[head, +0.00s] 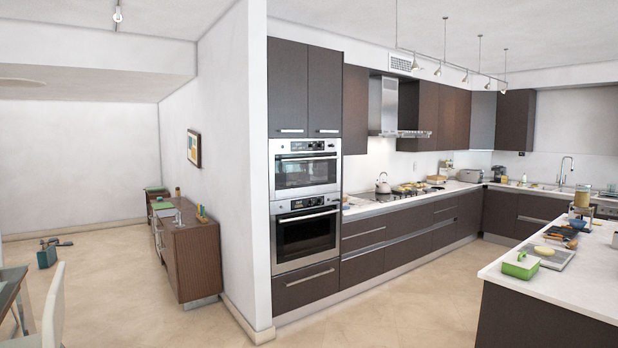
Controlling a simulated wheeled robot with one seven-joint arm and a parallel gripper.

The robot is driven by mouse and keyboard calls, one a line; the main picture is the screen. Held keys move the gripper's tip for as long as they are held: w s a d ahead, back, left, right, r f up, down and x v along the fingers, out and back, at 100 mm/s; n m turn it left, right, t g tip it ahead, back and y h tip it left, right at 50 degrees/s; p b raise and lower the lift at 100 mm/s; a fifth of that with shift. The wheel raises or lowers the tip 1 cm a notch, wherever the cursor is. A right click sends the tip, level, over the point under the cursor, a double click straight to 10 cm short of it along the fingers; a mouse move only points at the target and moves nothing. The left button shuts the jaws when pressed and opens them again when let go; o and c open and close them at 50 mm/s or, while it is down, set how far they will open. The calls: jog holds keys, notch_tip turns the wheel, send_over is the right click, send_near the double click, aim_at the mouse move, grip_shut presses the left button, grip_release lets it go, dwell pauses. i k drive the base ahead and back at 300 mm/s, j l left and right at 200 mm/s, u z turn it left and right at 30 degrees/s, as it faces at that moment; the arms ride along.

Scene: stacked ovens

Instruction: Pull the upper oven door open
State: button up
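The upper oven (305,167) is built into a tall dark cabinet column near the middle of the head view. Its steel-framed door (306,173) has a dark window and a horizontal bar handle (306,158) along its top edge, below the control panel. The door looks shut. The lower oven (306,232) sits directly beneath it, also shut, with its own bar handle (306,216). My gripper does not show in this view, and the ovens stand some way off across the floor.
A white wall end (257,180) stands just left of the ovens. A counter with a hob (400,192) runs to their right. A white-topped island (570,282) with items fills the right foreground. A wooden sideboard (188,255) stands left. Tiled floor before the ovens is clear.

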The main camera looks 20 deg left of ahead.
aim_at(295, 174)
jog(key=i+u, duration=0.3)
jog(key=i, duration=1.25)
